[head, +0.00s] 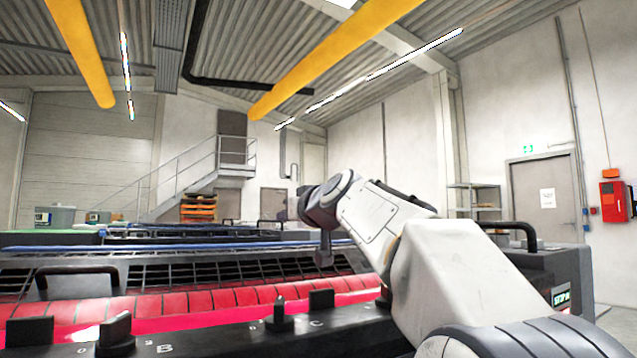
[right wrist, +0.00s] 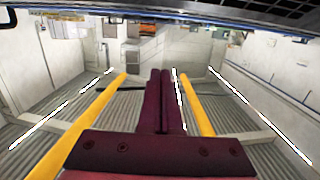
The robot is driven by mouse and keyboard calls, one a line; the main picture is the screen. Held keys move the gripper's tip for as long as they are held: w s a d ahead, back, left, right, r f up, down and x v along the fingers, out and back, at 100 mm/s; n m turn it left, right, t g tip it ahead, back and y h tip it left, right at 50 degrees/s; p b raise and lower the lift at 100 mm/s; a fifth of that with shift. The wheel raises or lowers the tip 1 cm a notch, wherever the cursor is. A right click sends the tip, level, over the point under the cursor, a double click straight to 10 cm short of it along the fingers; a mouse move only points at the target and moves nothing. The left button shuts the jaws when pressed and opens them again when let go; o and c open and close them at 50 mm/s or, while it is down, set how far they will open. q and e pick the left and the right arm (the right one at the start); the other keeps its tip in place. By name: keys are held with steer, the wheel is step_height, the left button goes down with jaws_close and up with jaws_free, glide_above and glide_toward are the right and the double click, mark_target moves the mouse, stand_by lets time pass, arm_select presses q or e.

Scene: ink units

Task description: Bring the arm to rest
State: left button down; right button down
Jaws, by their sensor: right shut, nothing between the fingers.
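My right arm (head: 405,235) comes in from the lower right of the head view and reaches up and left, bent at the wrist. My right gripper (head: 324,258) shows as a small dark shape below the wrist, in front of the machine. In the right wrist view its two dark red fingers (right wrist: 159,72) lie side by side, shut and empty. That view is upside down, with the ceiling at the bottom. My left arm and gripper are not in view.
The ink unit (head: 180,303) with red rollers and black knobs runs across the front. A grey end housing (head: 565,275) with a handle stands at the right. Yellow pipes (head: 325,52) hang high overhead. The space above the machine left of my arm is free.

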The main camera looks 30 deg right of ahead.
steer(key=s+d+r+p, duration=0.1)
steer(key=s+d+r, duration=0.3)
steer(key=s+d, duration=0.1)
steer(key=shift+s+r, duration=0.4)
